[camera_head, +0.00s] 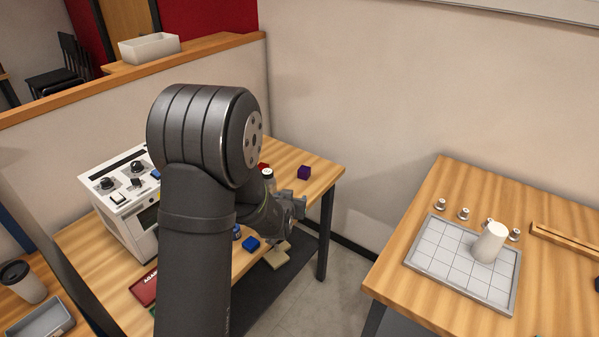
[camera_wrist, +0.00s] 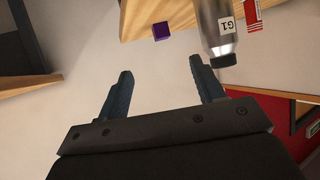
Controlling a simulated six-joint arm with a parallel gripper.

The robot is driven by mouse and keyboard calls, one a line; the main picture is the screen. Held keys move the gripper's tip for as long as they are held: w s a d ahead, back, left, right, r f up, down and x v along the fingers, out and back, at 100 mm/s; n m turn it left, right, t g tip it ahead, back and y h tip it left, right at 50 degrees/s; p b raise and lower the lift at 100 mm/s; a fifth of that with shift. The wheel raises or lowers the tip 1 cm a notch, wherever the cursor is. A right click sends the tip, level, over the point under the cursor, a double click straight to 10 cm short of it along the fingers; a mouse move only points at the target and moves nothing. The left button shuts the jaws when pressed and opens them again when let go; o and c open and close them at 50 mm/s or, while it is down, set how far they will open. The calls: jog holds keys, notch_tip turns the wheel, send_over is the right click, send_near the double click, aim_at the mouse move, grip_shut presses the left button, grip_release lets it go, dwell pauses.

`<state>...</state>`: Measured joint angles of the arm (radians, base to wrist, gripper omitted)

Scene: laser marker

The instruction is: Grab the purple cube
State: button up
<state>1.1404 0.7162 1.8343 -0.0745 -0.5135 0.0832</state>
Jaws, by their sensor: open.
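The purple cube (camera_head: 304,172) sits on the wooden table near its far right corner in the head view. In the wrist view the purple cube (camera_wrist: 161,31) lies near the table's edge, beyond my fingertips. My gripper (camera_head: 297,205) is in front of the cube and apart from it in the head view. In the wrist view my gripper (camera_wrist: 158,66) is open, with two blue-grey fingers spread and nothing between them.
A bottle labelled G1 (camera_wrist: 217,32) stands close to the cube, with a red-and-white item (camera_wrist: 243,14) beside it. A blue cube (camera_head: 251,243) lies nearer on the table. A white machine (camera_head: 125,200) stands left. A second table (camera_head: 400,262) holds a gridded tray (camera_head: 434,258) and white jug (camera_head: 489,243).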

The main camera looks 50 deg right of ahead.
jog(key=w+d+r+m+g+y, duration=0.1)
jog(key=w+d+y, duration=0.15)
jog(key=d, duration=0.35)
jog(key=w+d+g+y, duration=0.1)
jog(key=w+d, duration=0.3)
jog(key=d, duration=0.1)
jog(key=m+g+y, duration=0.2)
jog(key=g+y, duration=0.1)
send_near(302, 171)
jog(key=x, duration=1)
jog(key=shift+d+f, duration=0.2)
jog(key=c, duration=1.2)
jog(key=shift+o, duration=0.2)
jog(key=shift+r, duration=0.1)
